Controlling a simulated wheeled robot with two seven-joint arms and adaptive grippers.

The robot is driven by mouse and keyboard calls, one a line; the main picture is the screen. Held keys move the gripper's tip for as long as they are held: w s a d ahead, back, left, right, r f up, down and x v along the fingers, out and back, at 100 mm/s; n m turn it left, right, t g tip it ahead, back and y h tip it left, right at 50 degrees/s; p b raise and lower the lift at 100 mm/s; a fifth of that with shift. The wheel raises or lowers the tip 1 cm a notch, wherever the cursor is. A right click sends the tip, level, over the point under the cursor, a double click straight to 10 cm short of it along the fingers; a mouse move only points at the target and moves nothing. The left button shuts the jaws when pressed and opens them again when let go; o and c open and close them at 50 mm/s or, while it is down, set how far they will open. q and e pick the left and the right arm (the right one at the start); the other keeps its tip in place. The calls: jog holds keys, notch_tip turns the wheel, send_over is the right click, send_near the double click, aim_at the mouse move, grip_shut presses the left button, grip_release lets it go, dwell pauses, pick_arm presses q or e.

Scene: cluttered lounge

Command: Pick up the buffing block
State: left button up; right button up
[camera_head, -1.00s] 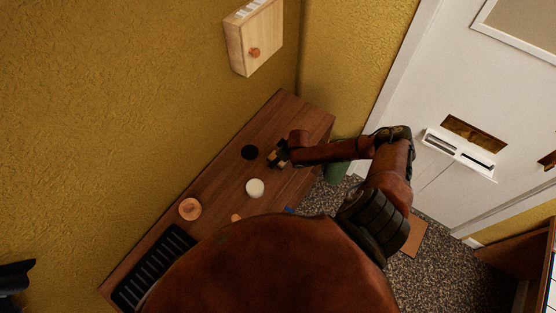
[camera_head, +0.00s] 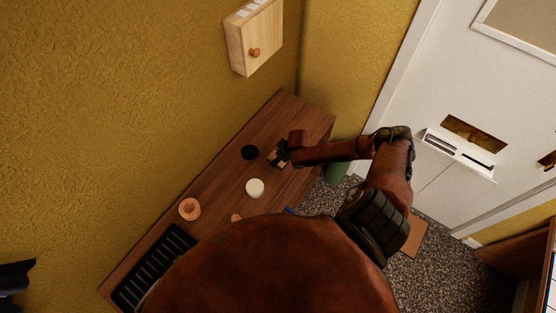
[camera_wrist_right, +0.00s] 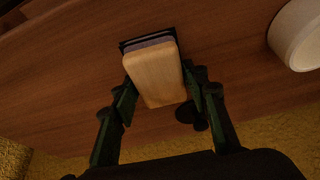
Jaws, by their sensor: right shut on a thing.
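The buffing block (camera_wrist_right: 154,72) is a pale wooden block with a grey layer and a dark layer at its far end. It sits between the two fingers of my right gripper (camera_wrist_right: 161,92) in the wrist view, and the gripper is shut on it. In the head view my right gripper (camera_head: 279,156) is low over the far part of the brown wooden table (camera_head: 290,112); the block is too small there to make out clearly. I cannot tell whether the block touches the table.
A white round container (camera_head: 255,187) stands near the gripper, with a black disc (camera_head: 249,152) on its other side. An orange round object (camera_head: 189,209) and a black slotted tray (camera_head: 153,268) are nearer. A yellow wall (camera_head: 120,110) borders the table; a green bin (camera_head: 337,173) stands beyond.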

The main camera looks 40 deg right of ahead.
jog(key=shift+r, duration=0.1)
jog(key=shift+r, duration=0.55)
jog(key=s+a+r+b, duration=0.1)
jog(key=s+a+r, duration=0.8)
jog(key=a+r, duration=0.1)
jog(key=shift+a+r+b, duration=0.35)
jog(key=shift+a+r, duration=0.05)
jog(key=shift+r, duration=0.45)
